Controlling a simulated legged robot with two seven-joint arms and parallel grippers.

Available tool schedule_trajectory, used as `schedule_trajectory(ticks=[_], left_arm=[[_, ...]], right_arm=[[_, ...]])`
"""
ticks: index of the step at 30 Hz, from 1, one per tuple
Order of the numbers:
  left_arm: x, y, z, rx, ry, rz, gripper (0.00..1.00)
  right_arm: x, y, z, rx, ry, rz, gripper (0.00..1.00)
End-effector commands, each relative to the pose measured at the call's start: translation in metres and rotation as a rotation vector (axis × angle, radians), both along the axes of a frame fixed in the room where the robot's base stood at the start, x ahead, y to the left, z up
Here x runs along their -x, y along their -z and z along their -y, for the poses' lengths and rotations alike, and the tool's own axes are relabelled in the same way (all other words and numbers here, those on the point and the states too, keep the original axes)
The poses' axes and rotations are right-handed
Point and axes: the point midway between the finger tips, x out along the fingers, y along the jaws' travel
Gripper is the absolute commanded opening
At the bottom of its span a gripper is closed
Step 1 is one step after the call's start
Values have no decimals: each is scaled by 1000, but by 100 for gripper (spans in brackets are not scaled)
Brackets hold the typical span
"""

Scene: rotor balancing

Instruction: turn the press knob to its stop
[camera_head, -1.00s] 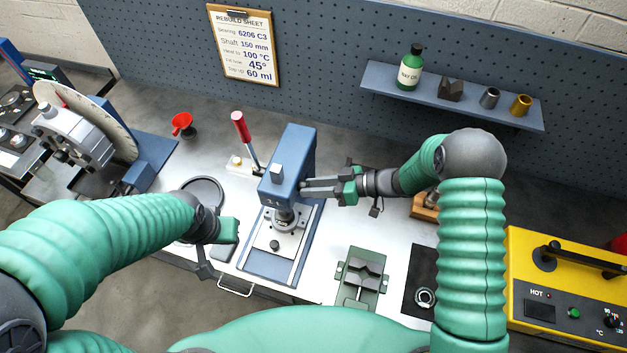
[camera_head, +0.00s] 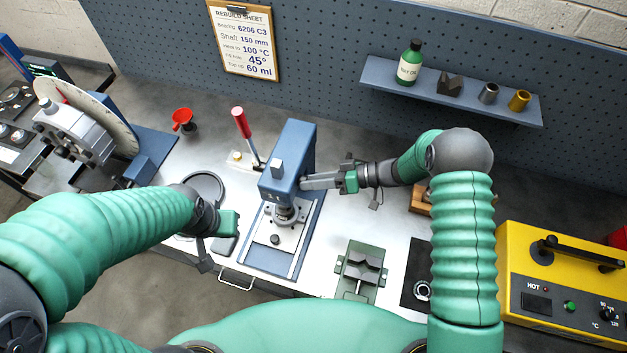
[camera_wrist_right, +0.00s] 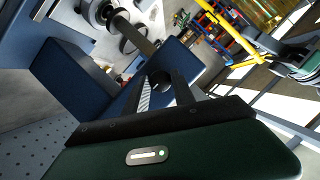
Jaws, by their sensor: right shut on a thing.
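The blue press (camera_head: 290,160) stands on the bench in the middle of the head view. My right gripper (camera_head: 306,183) reaches in from the right to the side of the press head. In the right wrist view its two fingers (camera_wrist_right: 160,92) are shut on the dark round press knob (camera_wrist_right: 158,77). The knob is mostly hidden behind the fingers in the head view, so its turn angle cannot be read. My left gripper (camera_head: 228,228) hangs left of the press, apart from it; its fingers are too unclear to judge.
A red-handled lever (camera_head: 241,124) and red funnel (camera_head: 182,118) stand behind and left of the press. A green V-block fixture (camera_head: 361,270) sits front right, and a yellow heater (camera_head: 560,285) at far right. A shelf (camera_head: 450,92) hangs on the back wall.

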Motion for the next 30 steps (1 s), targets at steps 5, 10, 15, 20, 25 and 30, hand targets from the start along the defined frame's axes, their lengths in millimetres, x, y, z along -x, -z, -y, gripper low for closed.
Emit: schedule_trajectory(ticks=[5,10,15,20,25,30], left_arm=[[0,-1,0,0,0,0,0],[0,0,0,0,0,0,0],[0,0,0,0,0,0,0],[0,9,0,0,0,0,0],[0,27,0,0,0,0,0],[0,43,0,0,0,0,0]], right_arm=[[-4,-4,0,-7,6,8,46],[-2,-3,0,-4,4,6,52],[-1,-2,1,-2,4,5,52],[-1,-4,18,-1,5,6,52],[2,-16,62,1,8,7,52],[5,-32,110,0,9,6,52]])
